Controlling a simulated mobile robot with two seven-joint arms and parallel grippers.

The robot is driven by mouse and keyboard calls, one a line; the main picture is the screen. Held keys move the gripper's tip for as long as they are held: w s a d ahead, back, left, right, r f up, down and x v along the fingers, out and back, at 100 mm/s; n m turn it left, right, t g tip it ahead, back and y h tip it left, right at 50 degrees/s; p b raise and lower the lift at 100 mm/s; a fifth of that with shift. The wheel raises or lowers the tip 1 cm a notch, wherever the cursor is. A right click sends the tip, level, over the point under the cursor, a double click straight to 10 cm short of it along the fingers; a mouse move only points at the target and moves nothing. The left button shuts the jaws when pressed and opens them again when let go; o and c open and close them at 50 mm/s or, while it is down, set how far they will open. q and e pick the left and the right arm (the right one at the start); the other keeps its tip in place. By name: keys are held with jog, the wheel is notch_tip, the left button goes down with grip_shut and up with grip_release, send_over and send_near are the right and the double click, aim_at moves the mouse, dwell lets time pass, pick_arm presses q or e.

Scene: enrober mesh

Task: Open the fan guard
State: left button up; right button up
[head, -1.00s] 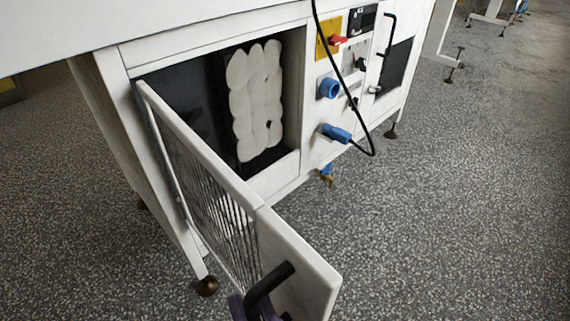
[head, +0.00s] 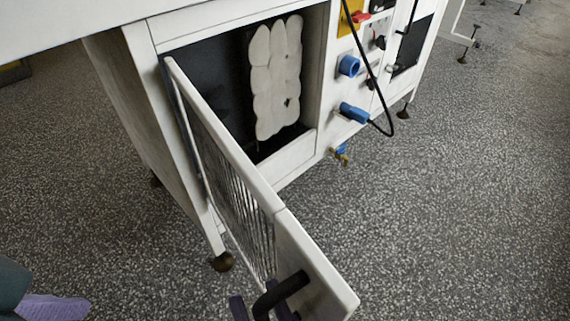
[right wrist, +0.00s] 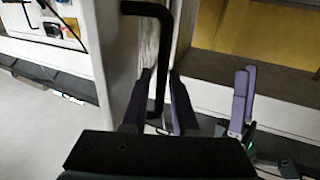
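The fan guard (head: 222,150) is a white-framed panel with a wire mesh, hinged on the left of the cabinet opening. It stands swung well out from the cabinet. Its black bar handle (head: 284,290) is on the free end and also shows in the right wrist view (right wrist: 162,55). My right gripper's purple fingers (head: 263,310) are on either side of the handle, with small gaps showing; the right wrist view shows them too (right wrist: 160,100). My left gripper (head: 52,306) is partly in view at lower left, away from the guard; its finger opening is unclear.
Behind the guard, the dark opening holds a pale lobed fan part (head: 277,78). Blue connectors (head: 353,112), a hanging black cable (head: 372,75) and a red switch (head: 361,17) are on the cabinet front. The speckled floor (head: 450,210) to the right is clear.

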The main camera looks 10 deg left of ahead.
jog(key=p+v, duration=0.1)
jog(key=v, duration=0.9)
dwell(0.4)
